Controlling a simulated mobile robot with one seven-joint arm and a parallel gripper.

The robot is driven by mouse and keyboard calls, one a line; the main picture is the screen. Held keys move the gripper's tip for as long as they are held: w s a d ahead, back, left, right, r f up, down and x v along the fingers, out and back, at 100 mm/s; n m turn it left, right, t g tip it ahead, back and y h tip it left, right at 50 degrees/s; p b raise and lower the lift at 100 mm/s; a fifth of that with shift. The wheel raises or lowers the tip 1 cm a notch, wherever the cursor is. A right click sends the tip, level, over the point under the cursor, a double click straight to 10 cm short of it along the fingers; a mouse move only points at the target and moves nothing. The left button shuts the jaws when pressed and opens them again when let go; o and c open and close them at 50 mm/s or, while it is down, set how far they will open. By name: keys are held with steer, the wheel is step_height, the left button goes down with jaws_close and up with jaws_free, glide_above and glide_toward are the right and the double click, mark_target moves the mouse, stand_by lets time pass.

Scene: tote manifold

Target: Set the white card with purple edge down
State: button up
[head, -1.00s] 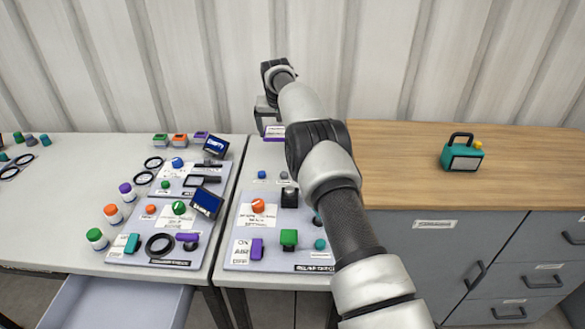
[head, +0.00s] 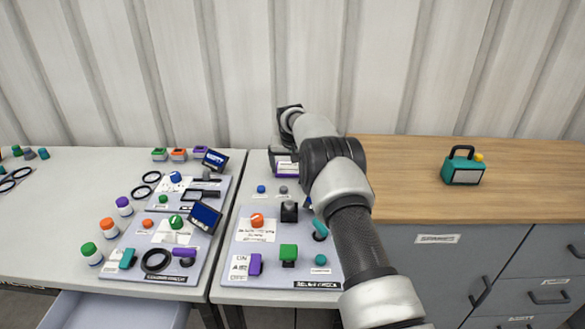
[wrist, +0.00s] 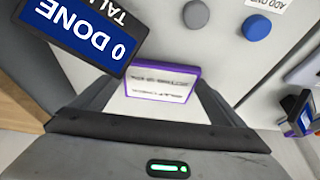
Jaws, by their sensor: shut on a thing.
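The white card with purple edge (wrist: 160,86) shows in the wrist view between the two fingers of my gripper (wrist: 158,100), which is shut on it. Its printed text faces the camera and appears upside down. In the head view the card (head: 286,168) is partly hidden by my arm, at the back of the right panel's table. I cannot tell whether the card touches the surface under it.
A dark blue display reading "0 DONE" (wrist: 80,35) is close to the gripper in the wrist view. A grey knob (wrist: 196,14) and a blue knob (wrist: 257,26) are beyond the card. The wooden cabinet top (head: 410,180) on the right is mostly clear around a teal case (head: 463,172).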

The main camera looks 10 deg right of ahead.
steer(key=shift+f, duration=0.15)
steer(key=o, duration=0.8)
steer(key=shift+o, duration=0.2)
